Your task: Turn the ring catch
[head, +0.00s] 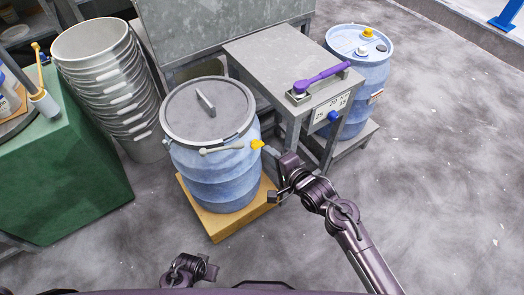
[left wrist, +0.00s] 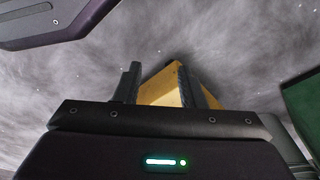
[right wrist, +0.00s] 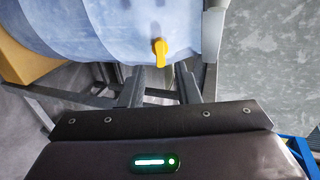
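A blue drum (head: 213,176) with a grey lid (head: 190,112) stands upright on a yellow-brown block. A grey ring with a pale lever (head: 221,150) runs around the lid's rim. A yellow catch-like piece (head: 257,144) sticks out at the drum's right side; it also shows in the right wrist view (right wrist: 160,50). I cannot tell which piece is the ring catch. My right gripper (head: 272,176) is open and empty, close to the yellow piece and apart from it. My left gripper (head: 203,268) is low at the front, open and empty in the left wrist view (left wrist: 160,84).
A grey table (head: 255,55) with a purple-handled tool (head: 322,78) stands right of the drum. Another blue drum (head: 360,75) is behind it. Stacked pails (head: 95,45) and a green cabinet (head: 75,165) are at left. The floor in front is clear.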

